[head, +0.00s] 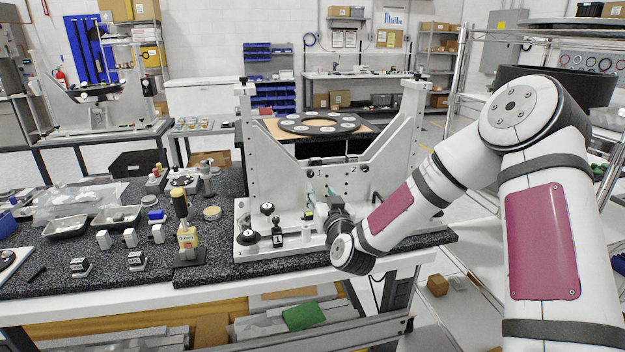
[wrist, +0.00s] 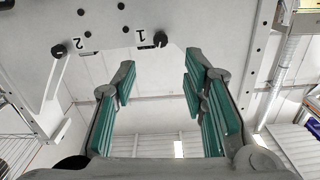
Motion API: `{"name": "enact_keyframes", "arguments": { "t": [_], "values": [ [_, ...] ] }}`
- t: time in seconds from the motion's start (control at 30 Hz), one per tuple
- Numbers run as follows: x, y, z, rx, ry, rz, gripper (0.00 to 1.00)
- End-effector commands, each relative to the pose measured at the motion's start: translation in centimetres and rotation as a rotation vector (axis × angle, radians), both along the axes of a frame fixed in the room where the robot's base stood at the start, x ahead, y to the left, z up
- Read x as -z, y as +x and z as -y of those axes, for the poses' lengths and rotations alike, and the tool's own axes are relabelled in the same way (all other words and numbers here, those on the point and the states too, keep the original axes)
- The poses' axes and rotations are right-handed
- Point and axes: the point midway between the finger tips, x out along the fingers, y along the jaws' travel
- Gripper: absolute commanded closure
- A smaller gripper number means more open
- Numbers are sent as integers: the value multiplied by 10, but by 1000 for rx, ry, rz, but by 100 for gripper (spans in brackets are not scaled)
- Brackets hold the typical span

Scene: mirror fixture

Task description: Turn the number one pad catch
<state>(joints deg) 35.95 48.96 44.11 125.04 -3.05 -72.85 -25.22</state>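In the wrist view the number one pad catch is a small black knob (wrist: 160,39) beside the printed "1" on the pale fixture plate (wrist: 200,18). The print is upside down there. A second black knob (wrist: 58,51) sits beside the printed "2". My gripper (wrist: 158,82) is open, with green finger pads well apart and nothing between them.
The fixture stands on a dark speckled bench (head: 110,262). Black-knobbed parts (head: 278,230) stand on its base left of my gripper. A wire shelf rack (head: 480,120) stands at the right.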

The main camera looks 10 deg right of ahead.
Motion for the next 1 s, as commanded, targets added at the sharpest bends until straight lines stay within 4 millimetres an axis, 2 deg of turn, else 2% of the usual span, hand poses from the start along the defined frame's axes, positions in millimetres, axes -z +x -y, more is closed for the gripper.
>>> {"name": "enact_keyframes", "arguments": {
  "t": [0.3,0.5,0.7,1.0],
  "values": [
    [0,64,-1,0,2,1,60],
    [0,93,0,0,0,1,60],
    [0,105,-1,-1,0,-1,60],
    [0,107,-1,-1,-1,-1,63]
  ]
}}
